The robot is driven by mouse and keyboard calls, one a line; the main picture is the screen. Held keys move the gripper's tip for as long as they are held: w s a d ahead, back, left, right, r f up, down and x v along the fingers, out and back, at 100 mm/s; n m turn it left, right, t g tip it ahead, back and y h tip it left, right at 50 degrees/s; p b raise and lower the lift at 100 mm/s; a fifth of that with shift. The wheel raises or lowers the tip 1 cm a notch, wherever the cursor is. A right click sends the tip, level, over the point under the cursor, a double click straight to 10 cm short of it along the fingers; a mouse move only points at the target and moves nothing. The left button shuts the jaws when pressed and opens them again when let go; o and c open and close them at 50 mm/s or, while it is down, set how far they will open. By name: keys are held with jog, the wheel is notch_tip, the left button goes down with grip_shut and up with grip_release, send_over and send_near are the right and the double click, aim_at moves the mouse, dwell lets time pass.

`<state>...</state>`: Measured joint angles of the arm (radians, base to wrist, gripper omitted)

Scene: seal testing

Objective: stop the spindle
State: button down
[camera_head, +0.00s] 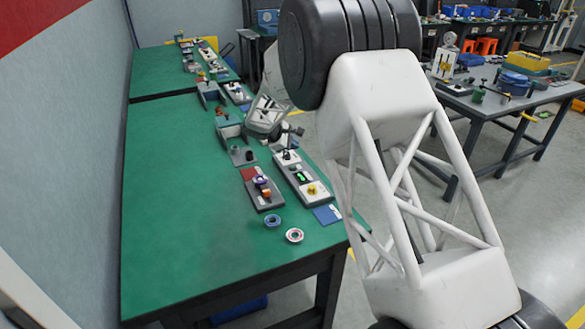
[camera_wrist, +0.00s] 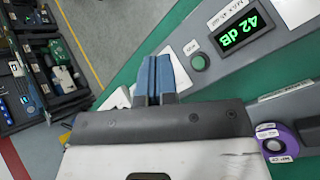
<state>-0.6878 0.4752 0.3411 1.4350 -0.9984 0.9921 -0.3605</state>
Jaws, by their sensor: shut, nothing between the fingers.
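My gripper (camera_wrist: 157,62) is shut and empty, its two blue fingers side by side in the wrist view. A grey control panel (camera_wrist: 240,50) lies right of the fingers. It carries a round green button (camera_wrist: 199,62) with a small white label, and a lit green display (camera_wrist: 239,27) reading 42 dB. The fingertips appear left of the button; contact cannot be told. The panel also shows in the head view (camera_head: 292,171), with a yellow knob (camera_head: 312,189). I cannot tell which part is the spindle.
A grey holder (camera_head: 267,203) with purple and orange rolls stands left of the panel. Two loose rolls, blue (camera_head: 272,221) and white-red (camera_head: 294,236), lie near the edge. The bench's (camera_head: 175,210) left side is clear.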

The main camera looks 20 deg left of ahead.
aim_at(293, 168)
jog(key=shift+f, duration=3.25)
jog(key=shift+f, duration=0.8)
dwell(0.5)
jog(key=shift+r, duration=0.8)
jog(key=shift+r, duration=0.1)
dwell(0.4)
jog(key=shift+r, duration=2.4)
jog(key=shift+d, duration=0.1)
